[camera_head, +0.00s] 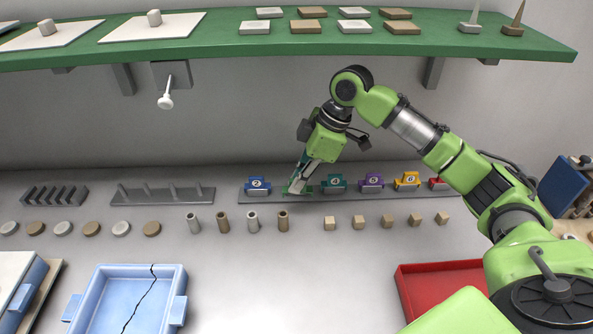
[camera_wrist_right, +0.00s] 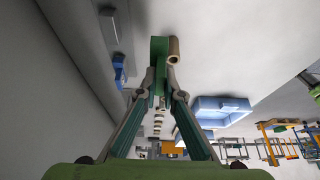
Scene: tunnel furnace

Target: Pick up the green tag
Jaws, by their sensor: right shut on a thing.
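The green tag (camera_head: 305,190) is at the long grey rack, between the blue tag marked 2 (camera_head: 257,184) and the teal tag marked 4 (camera_head: 334,182). My right gripper (camera_head: 297,186) reaches down to it from above and partly covers it. In the right wrist view the fingertips (camera_wrist_right: 160,92) close on the green tag (camera_wrist_right: 158,48). I cannot tell whether the tag still touches the rack. My left gripper is not in view.
A purple tag (camera_head: 371,181), a yellow tag (camera_head: 406,179) and a red tag (camera_head: 438,183) stand further right on the rack (camera_head: 385,192). Several small cylinders (camera_head: 253,221) and cubes (camera_head: 359,222) stand in front. A green shelf (camera_head: 225,34) overhangs behind. A cracked blue tray (camera_head: 110,282) lies front left.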

